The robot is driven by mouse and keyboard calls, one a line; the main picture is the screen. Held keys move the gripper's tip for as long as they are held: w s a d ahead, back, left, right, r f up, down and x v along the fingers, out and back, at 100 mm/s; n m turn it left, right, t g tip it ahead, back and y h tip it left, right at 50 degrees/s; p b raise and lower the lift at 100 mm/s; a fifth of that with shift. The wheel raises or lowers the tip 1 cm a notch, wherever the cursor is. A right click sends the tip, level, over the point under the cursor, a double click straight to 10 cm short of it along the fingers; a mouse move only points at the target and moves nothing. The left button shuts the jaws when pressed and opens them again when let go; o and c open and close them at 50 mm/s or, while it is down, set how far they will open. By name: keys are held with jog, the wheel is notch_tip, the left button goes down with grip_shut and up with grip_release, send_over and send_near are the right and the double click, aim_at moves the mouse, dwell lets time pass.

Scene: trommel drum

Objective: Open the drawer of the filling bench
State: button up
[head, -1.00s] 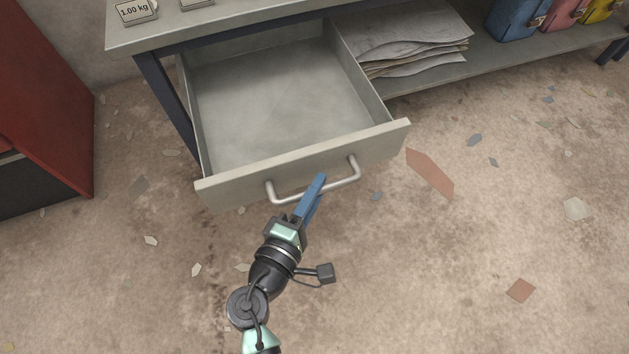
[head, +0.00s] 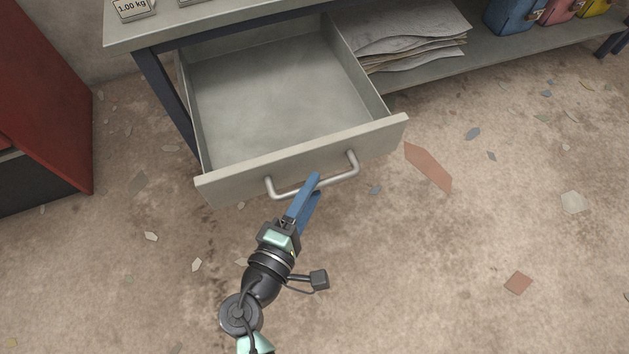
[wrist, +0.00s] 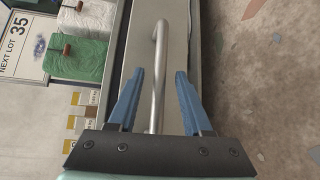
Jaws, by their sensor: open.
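The drawer (head: 285,95) of the filling bench (head: 230,14) stands pulled far out and looks empty inside. Its grey front panel carries a bent metal bar handle (head: 338,181), which also shows in the wrist view (wrist: 159,75). My gripper (head: 314,184) has blue fingers and is at the handle's middle in the head view. In the wrist view my gripper (wrist: 160,75) is open, with the handle bar between the two fingers and a gap on each side. The fingers do not close on the bar.
A stack of grey sheets (head: 405,35) lies on the lower shelf right of the drawer. Blue, pink and yellow bags (head: 515,15) stand farther right. A red cabinet (head: 40,95) is at the left.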

jog(key=p+v, duration=0.2)
jog(key=v, duration=0.9)
jog(key=shift+p, duration=0.4)
